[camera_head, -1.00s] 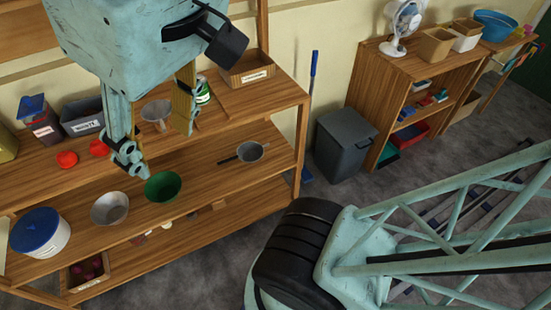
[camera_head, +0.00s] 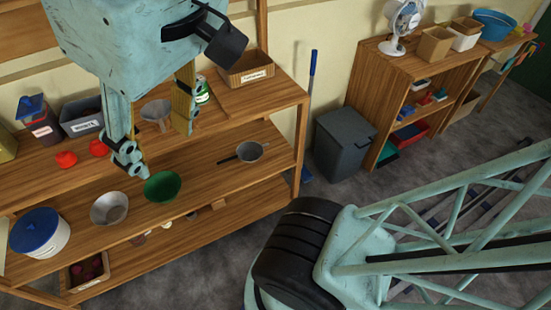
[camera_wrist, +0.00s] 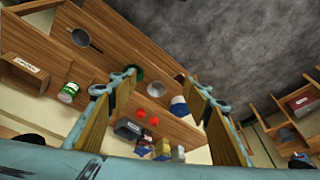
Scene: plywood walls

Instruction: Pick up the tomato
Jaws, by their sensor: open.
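Two red, tomato-like items sit on the upper wooden shelf in the head view, one at the left (camera_head: 66,159) and one just right of it (camera_head: 98,148). Both also show between my fingers in the wrist view, as a left one (camera_wrist: 140,114) and a right one (camera_wrist: 155,117). I cannot tell which is the task's tomato. My gripper (camera_head: 163,148) is open and empty, with its fingers wide apart. It hangs above the shelf, to the right of the red items in the head view, touching neither. Its fingers (camera_wrist: 158,80) frame the shelf in the wrist view.
A grey bowl (camera_head: 109,208), a green bowl (camera_head: 162,186) and a pan (camera_head: 250,151) stand on the shelf below. A funnel (camera_head: 156,111), a dark labelled bin (camera_head: 82,118) and a canister (camera_head: 45,130) stand near the red items. A blue-lidded bucket (camera_head: 40,236) is at the left.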

